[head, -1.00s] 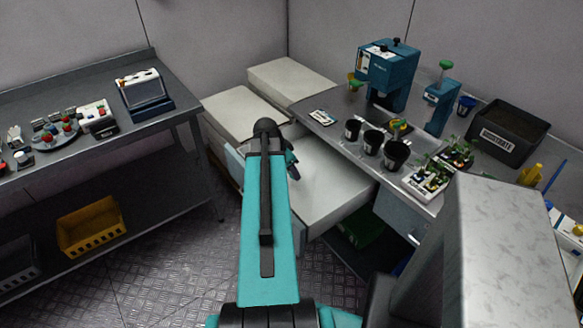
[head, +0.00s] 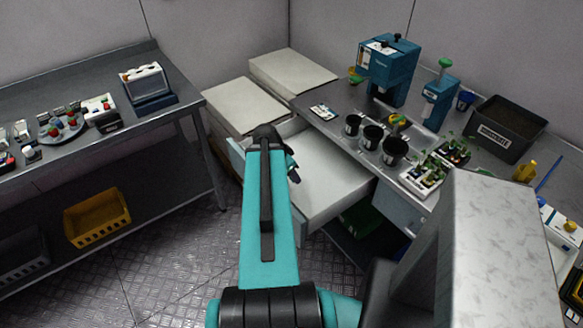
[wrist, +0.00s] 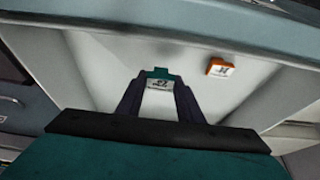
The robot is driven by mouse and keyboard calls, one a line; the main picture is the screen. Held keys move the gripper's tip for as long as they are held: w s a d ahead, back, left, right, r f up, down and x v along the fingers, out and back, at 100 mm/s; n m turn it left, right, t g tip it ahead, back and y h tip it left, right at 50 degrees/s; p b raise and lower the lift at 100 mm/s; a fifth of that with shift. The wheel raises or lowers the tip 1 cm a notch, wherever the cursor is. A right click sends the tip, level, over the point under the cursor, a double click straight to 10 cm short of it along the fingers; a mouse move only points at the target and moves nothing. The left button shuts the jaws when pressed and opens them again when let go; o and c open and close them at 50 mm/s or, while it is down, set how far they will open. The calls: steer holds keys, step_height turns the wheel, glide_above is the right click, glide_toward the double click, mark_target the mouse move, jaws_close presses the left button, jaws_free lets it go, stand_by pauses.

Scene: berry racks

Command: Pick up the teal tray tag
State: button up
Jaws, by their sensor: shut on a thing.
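The teal tray tag (wrist: 160,74) has a white label with dark print. In the wrist view it sits between the fingertips of my gripper (wrist: 159,90), which is shut on it. The tag is over the pale floor of an open drawer (wrist: 102,70); I cannot tell whether it touches the floor. In the head view my gripper (head: 292,172) is a small dark shape at the open drawer (head: 335,185), mostly hidden by my arm. The tag cannot be made out there.
An orange tag (wrist: 220,67) lies in the drawer, right of the teal one. Black pots (head: 372,137) and a plant tray (head: 422,178) stand on the counter above the drawer. A bench (head: 190,105) with a yellow crate (head: 97,218) below is at left.

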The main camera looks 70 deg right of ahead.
steer(key=shift+s+a+r+p, duration=0.2)
steer(key=shift+a+p, duration=0.45)
steer(key=shift+p, duration=1.25)
steer(key=shift+s+a+r+p, duration=0.2)
steer(key=shift+a+p, duration=0.45)
steer(key=shift+p, duration=1.25)
steer(key=shift+s+a+f+p, duration=0.15)
steer(key=shift+a+p, duration=0.35)
steer(key=shift+p, duration=0.7)
